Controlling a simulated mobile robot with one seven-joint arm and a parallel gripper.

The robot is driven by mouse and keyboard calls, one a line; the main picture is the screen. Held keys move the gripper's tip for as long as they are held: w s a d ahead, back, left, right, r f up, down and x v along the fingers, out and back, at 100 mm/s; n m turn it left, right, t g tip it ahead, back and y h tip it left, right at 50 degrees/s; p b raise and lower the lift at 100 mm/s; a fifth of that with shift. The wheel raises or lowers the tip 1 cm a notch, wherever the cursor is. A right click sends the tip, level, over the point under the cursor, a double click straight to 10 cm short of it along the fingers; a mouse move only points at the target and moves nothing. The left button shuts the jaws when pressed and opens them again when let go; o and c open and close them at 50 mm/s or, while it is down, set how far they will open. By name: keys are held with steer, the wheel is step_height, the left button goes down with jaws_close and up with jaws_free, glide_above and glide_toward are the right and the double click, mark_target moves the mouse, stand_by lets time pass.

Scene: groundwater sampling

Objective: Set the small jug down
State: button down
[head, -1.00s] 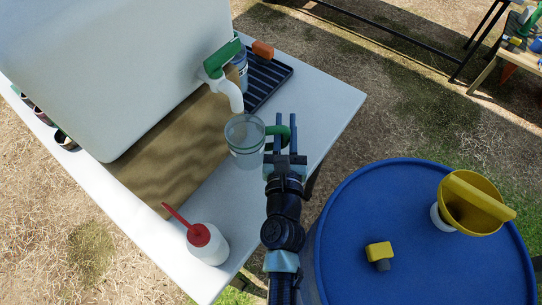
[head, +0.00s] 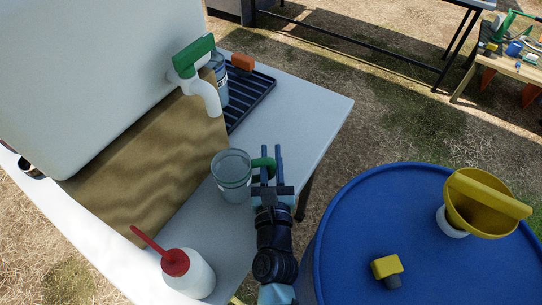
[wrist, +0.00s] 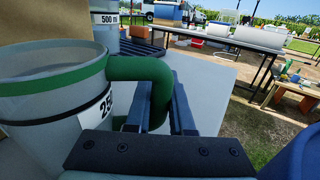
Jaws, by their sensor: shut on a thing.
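The small jug (head: 231,181) is clear and grey-tinted with a green handle, upright over the white table top, below and in front of the tap. In the wrist view the jug (wrist: 40,105) shows a green rim and a label partly hidden, starting "25". My gripper (head: 266,162) is shut on its green handle (wrist: 143,69), one finger on each side. The base of the jug is out of the wrist view, and I cannot tell whether it touches the table (head: 309,117).
A white tank with a green-handled tap (head: 203,85) stands behind on a brown block (head: 150,150). A 500 ml jug (head: 219,75) is on a dark rack (head: 250,95). A red-capped bottle (head: 188,275) stands front left. A blue drum (head: 345,230) is at right.

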steer(key=c, duration=0.8)
jaws_free()
steer(key=shift+f, duration=0.1)
steer(key=shift+r, duration=0.2)
steer(key=s, duration=0.5)
steer(key=s+b, duration=0.1)
steer(key=s, duration=0.4)
steer(key=shift+s+a+f, duration=0.2)
steer(key=shift+s, duration=0.05)
steer(key=shift+s+r+b, duration=0.15)
steer(key=shift+s+b, duration=0.25)
steer(key=shift+s, duration=0.4)
